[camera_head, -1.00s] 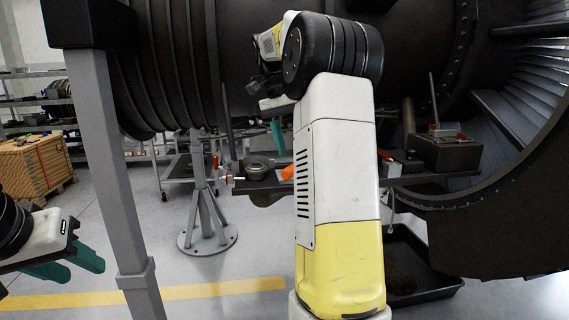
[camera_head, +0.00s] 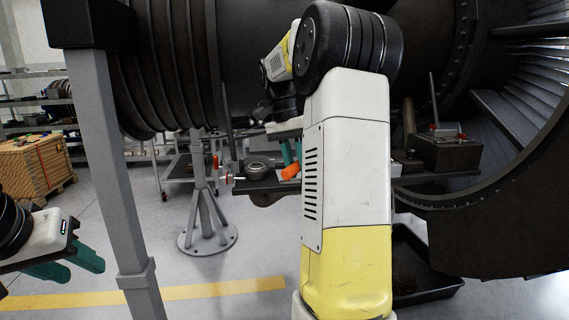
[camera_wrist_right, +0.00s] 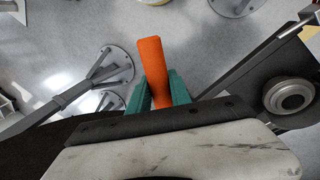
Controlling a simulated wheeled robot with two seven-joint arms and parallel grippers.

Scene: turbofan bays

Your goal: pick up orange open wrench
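The orange wrench (camera_head: 291,172) shows in the head view as an orange end at the edge of the dark tray (camera_head: 250,186), partly hidden by my right arm. In the right wrist view its orange handle (camera_wrist_right: 153,68) points away from me, between the two teal fingers of my right gripper (camera_wrist_right: 158,88). In the head view the right gripper (camera_head: 291,153) is just above the orange end. My left gripper (camera_head: 75,264) is open and empty at the lower left, far from the wrench.
A round dark part (camera_head: 257,170) lies on the tray left of the wrench. A dark box (camera_head: 442,152) stands at the right. A grey stand (camera_head: 207,215) and a grey post (camera_head: 112,180) are at the left. The large engine (camera_head: 240,60) rises behind.

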